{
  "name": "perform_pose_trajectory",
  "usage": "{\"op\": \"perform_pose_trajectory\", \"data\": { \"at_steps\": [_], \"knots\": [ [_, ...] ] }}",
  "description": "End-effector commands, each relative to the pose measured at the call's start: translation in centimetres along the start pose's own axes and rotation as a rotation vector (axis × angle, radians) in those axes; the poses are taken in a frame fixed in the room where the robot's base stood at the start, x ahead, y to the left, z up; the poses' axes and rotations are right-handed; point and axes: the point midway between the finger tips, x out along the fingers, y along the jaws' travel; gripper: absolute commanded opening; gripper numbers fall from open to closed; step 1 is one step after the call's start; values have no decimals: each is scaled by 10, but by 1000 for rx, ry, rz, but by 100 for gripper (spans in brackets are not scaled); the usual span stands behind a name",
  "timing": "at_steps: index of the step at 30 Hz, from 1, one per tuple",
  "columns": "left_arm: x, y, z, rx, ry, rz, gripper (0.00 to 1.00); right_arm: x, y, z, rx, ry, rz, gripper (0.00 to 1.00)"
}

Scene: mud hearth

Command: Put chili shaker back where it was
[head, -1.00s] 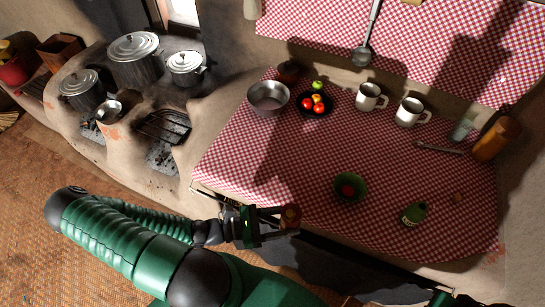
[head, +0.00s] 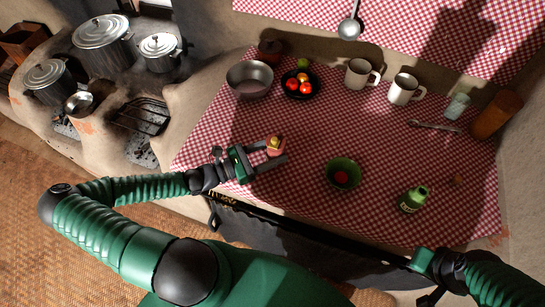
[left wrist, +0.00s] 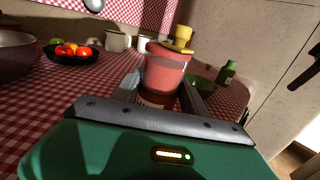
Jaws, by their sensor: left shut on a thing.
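The chili shaker (head: 274,147) has a pinkish-red body and a yellow top. My left gripper (head: 272,156) is shut on it and holds it over the left part of the checked table. In the left wrist view the shaker (left wrist: 165,72) stands roughly upright between the fingers, which hide its lower part. I cannot tell how far its base is from the cloth. My right gripper (head: 422,262) is at the table's front edge at lower right, apart from the shaker. Its fingers do not show clearly.
A green bowl (head: 342,181) with a red item and a green bottle (head: 412,200) stand to the right. A metal bowl (head: 249,79), a black fruit plate (head: 290,92), two mugs (head: 362,74), a glass (head: 457,106) and an orange-brown cylinder (head: 495,115) line the back. The middle cloth is clear.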

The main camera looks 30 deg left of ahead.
Motion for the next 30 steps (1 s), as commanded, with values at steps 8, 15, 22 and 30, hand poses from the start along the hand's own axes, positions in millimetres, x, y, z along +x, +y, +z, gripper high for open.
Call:
{"op": "perform_pose_trajectory", "data": {
  "at_steps": [8, 15, 22, 30],
  "knots": [
    [0, -1, -30, -2, -1, -2, 6, 6, 0, 2, 1, 0, 0, 0],
    [-1, 0, -32, -3, 0, -2, 59, 6, 0, 2, 1, 0, 0, 0],
    [-1, 0, -32, -2, 0, -2, 73, 6, 0, 2, 1, 0, 0, 0],
    [-9, 0, -31, 0, 1, 0, 73, 6, 0, 2, 1, 0, 0, 0]
  ]
}}
